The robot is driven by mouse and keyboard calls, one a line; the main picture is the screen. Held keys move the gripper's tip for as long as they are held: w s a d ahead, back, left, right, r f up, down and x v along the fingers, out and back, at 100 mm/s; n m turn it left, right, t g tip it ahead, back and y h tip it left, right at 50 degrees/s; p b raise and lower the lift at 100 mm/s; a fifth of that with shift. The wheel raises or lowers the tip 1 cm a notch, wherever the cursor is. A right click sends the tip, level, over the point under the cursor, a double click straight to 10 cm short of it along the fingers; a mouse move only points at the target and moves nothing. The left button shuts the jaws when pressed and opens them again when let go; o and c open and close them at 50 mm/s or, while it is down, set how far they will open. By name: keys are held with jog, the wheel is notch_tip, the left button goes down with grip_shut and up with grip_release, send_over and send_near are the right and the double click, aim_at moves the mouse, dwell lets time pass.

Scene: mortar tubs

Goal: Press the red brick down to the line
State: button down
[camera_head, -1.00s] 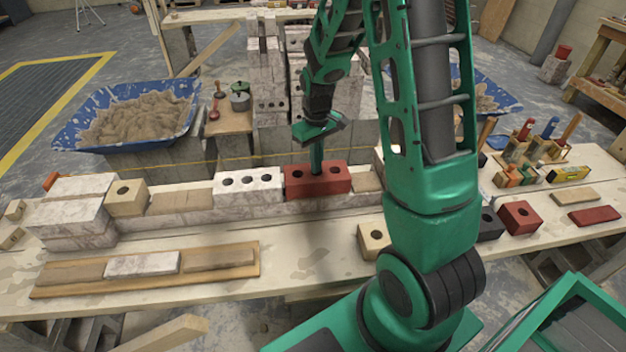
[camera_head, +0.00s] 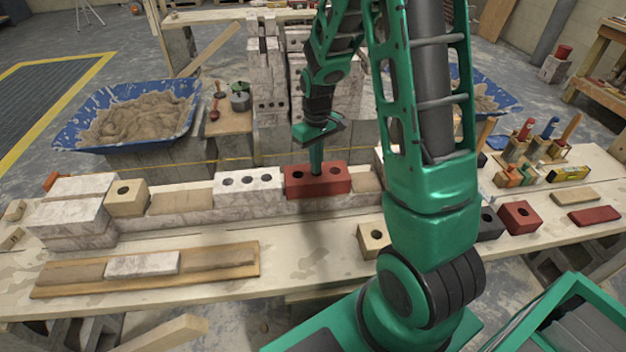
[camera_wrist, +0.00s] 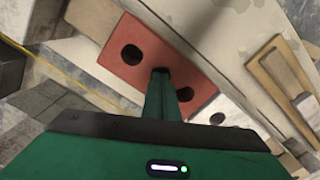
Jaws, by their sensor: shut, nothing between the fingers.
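The red brick (camera_head: 333,184) lies in the upper row of the low wall, just right of a whitish brick with several holes (camera_head: 248,184). My gripper (camera_head: 316,172) points down with its shut fingertips at the top of the red brick, near its middle; I cannot tell whether they press on it. In the wrist view the red brick (camera_wrist: 145,57) shows two open holes, with the fingers (camera_wrist: 161,80) over the spot between them. A yellow line (camera_head: 240,158) runs along behind the wall; the part behind the red brick is hard to make out.
A small tan brick (camera_head: 127,198) stands farther left on the wall. A board with flat pieces (camera_head: 50,291) lies in front. A blue mortar tub (camera_head: 69,134) stands at the back left. Loose bricks, including another red one (camera_head: 531,218), and tools stand at the right.

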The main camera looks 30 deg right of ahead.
jog(key=shift+r, duration=2.45)
jog(key=shift+s, duration=0.1)
jog(key=shift+s+d+r, duration=0.15)
jog(key=shift+s+r, duration=0.1)
jog(key=shift+r, duration=0.05)
jog(key=s+d+r+m, duration=0.1)
jog(key=s+r+m, duration=0.3)
jog(key=s, duration=1)
jog(key=s+d+r+m, duration=0.1)
jog(key=s+r+m, duration=0.2)
jog(key=s+r, duration=0.4)
jog(key=s, duration=0.7)
jog(key=shift+s+m, duration=0.2)
jog(key=shift+m, duration=0.2)
jog(key=shift+d, duration=0.1)
